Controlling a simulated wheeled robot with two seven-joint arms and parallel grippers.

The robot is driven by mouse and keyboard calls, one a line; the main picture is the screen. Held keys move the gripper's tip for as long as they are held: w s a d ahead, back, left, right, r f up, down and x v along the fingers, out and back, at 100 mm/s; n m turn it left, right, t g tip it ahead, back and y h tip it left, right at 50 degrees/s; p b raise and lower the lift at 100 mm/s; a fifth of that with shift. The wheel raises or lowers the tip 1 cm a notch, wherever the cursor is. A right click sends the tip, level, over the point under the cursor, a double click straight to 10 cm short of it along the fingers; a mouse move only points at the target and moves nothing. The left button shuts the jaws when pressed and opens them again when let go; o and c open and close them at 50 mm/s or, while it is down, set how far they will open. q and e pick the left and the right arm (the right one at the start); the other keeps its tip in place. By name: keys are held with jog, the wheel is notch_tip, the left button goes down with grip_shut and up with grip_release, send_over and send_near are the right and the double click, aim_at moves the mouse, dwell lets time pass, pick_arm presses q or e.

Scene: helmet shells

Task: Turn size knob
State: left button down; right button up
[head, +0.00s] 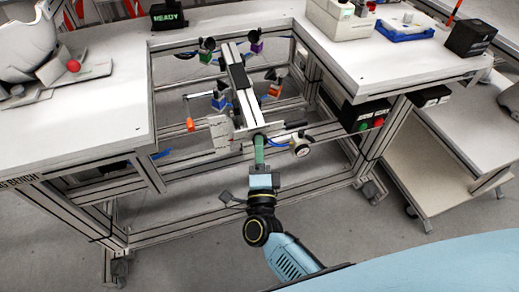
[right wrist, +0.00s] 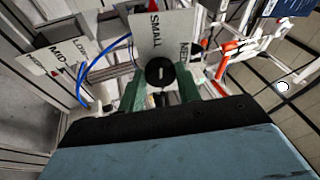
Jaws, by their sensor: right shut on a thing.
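The size knob is a black round knob (right wrist: 160,71) with a short pale mark on its face. It shows in the right wrist view in front of a white plate (right wrist: 153,32) lettered "SMALL", with a partly covered "ME…" label to its right. My right gripper (right wrist: 160,82) has its green fingers on both sides of the knob, shut on it. In the head view the right gripper (head: 260,142) reaches the front end of the fixture rail (head: 240,80), where the knob is mostly hidden behind the fingers. My left gripper is not in view.
A round gauge (head: 301,149) sits just right of the gripper. White bench tops (head: 75,125) flank the fixture; red and green buttons (head: 370,123) are at right.

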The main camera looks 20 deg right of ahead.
jog(key=o, duration=1)
jog(key=shift+c, duration=0.2)
jog(key=v, duration=1.3)
jog(key=shift+s+f, duration=0.1)
jog(key=shift+s, duration=0.05)
